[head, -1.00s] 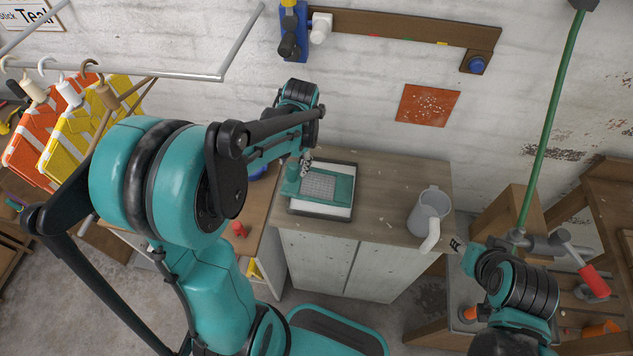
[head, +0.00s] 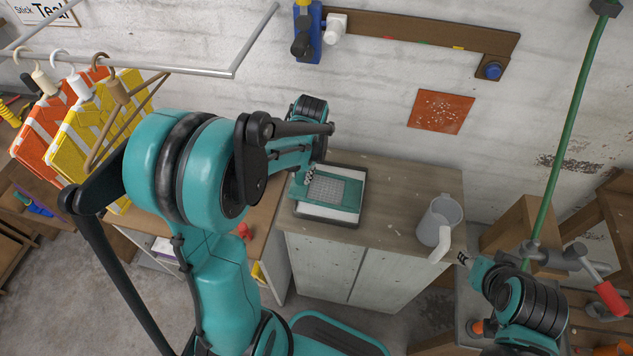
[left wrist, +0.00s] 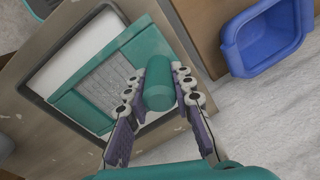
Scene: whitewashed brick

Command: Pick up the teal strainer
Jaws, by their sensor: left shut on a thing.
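The teal strainer (head: 351,194), a flat teal frame with a grey mesh, lies over a white tray with a dark rim (head: 330,219) on the wooden cabinet top. In the left wrist view the strainer (left wrist: 128,45) shows with its thick round teal handle between my fingers. My left gripper (head: 308,178) is shut on that handle, with one finger on each side, as the left wrist view shows (left wrist: 160,86). I cannot tell any gap between strainer and tray. My right gripper (head: 463,258) is at the cabinet's right front corner, away from the strainer; its fingers are too small to read.
A grey pitcher (head: 440,222) stands on the cabinet's right side, close to my right gripper. A blue basin (left wrist: 268,38) lies beside the cabinet in the left wrist view. A clothes rail with orange and yellow vests (head: 105,120) is at the left. The cabinet's middle is clear.

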